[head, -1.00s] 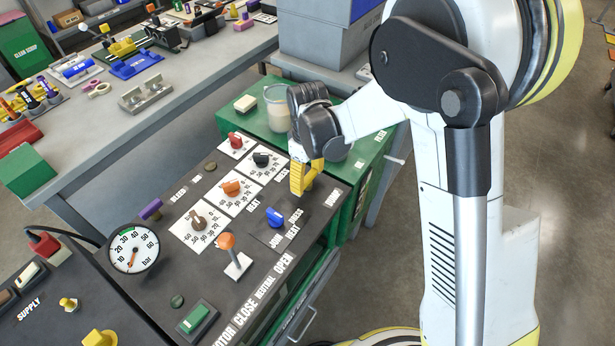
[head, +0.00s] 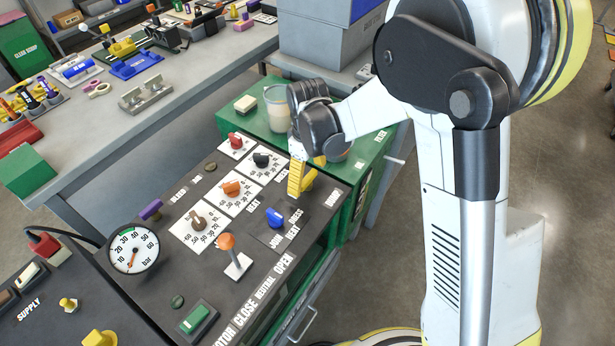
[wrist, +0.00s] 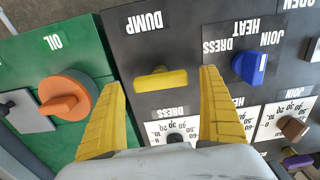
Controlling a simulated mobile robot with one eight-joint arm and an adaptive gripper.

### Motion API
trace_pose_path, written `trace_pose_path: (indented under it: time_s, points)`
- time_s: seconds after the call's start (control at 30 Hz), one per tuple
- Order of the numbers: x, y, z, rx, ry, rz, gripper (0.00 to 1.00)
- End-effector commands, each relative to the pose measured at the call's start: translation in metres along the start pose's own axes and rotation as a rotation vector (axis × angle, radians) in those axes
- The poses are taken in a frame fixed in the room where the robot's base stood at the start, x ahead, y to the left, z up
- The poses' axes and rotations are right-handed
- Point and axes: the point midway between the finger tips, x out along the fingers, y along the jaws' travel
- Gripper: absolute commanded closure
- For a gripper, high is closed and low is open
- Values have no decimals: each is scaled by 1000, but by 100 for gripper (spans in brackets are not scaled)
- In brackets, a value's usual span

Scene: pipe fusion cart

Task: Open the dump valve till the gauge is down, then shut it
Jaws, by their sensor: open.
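The dump valve's yellow bar handle (wrist: 160,80) lies crosswise under the DUMP label in the wrist view. In the head view the yellow handle (head: 309,181) shows partly behind a finger. My gripper (wrist: 162,78) is open, with one yellow finger on each side of the handle and a gap at both sides. In the head view my gripper (head: 296,192) points down over the panel's far right corner. The round gauge (head: 134,248) stands at the panel's left, marked in bar. Its orange needle slants down and left near the low end; the exact reading is too small to tell.
A blue knob (head: 275,217) sits close to the dump handle. An orange-topped lever (head: 228,243) stands nearer the panel's front. A green cabinet with an orange OIL knob (wrist: 66,97) adjoins the panel. A clear jar (head: 279,106) stands behind my wrist.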

Motion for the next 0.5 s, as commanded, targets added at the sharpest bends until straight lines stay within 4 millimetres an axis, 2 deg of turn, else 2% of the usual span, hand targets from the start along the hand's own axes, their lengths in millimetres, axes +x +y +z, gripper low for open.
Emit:
trace_pose_path:
  time_s: [0.3,0.5]
  points:
    - [-66,0,1,0,0,0,11]
    - [-101,0,0,0,0,0,11]
